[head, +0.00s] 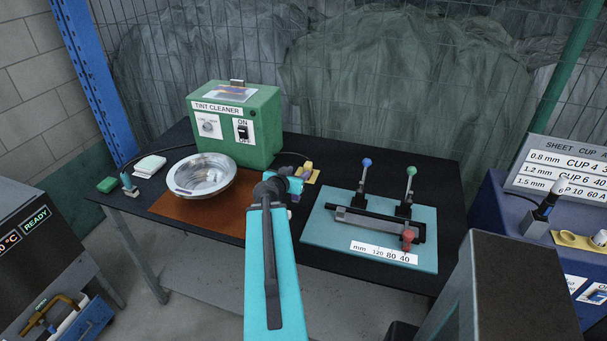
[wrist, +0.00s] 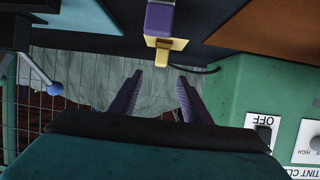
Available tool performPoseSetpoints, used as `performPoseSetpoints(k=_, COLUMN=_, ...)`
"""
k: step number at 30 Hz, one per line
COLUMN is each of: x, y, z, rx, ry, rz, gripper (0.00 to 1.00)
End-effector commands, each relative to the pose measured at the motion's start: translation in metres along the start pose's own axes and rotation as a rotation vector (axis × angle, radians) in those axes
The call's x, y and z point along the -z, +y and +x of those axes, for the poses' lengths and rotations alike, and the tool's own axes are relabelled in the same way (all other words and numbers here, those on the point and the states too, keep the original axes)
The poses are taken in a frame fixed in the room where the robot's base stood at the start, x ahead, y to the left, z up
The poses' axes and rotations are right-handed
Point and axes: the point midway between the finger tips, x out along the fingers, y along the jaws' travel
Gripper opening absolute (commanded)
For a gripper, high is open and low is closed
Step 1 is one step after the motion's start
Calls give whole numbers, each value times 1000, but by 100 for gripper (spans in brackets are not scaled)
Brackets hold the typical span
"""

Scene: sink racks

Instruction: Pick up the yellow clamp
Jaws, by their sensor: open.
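A small yellow piece (head: 307,167), which I take for the yellow clamp, stands on the dark table just beyond my gripper (head: 298,173). My arm and gripper hide part of it in the head view. In the wrist view, a yellow part (wrist: 163,44) with a purple block shows at the top centre, ahead of the fingertips and apart from them. My gripper's two purple fingers (wrist: 159,76) are spread apart with nothing between them. The clamp's exact shape is hard to make out.
The green tint cleaner box (head: 262,135) stands left of the clamp, with a metal bowl (head: 222,184) in front on a brown mat (head: 190,209). A teal plate (head: 317,232) with upright levers lies to the right. A wire fence (head: 330,60) stands behind.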

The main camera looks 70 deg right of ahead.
Motion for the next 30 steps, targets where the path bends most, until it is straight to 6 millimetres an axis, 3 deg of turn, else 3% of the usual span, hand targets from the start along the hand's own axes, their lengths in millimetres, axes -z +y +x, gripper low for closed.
performPoseSetpoints(k=11, x=0, y=-4, z=1, rx=4, ry=0, rz=-2, gripper=44)
performPoseSetpoints(k=30, x=1, y=-5, z=52, rx=4, ry=-1, rz=-4, gripper=44)
